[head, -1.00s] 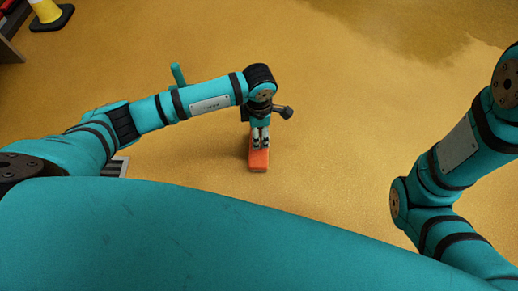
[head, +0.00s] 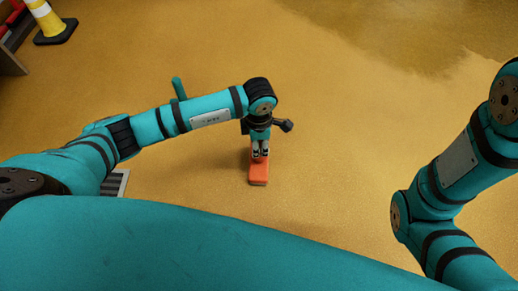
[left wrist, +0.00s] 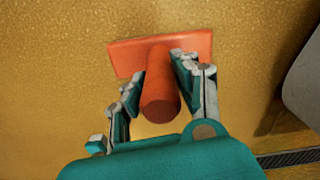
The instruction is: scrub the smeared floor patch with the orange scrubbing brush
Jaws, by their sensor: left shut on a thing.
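The orange scrubbing brush (head: 259,174) is a flat block with a round handle. In the left wrist view the brush (left wrist: 160,100) has its handle between my left gripper's fingers (left wrist: 158,78), which are shut on it. In the head view my left gripper (head: 260,153) points down onto the brush, below the picture's middle. I cannot tell whether the brush touches the floor. A darker, irregular patch (head: 425,35) shows on the yellow floor at the top right, well away from the brush. My right arm is at the right edge; its gripper is out of view.
A yellow and white cone (head: 46,18) on a black base stands at the top left, beside a dark-sided thing with red on it. A floor grate (head: 121,183) lies partly hidden by my left arm. The floor between the brush and the dark patch is clear.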

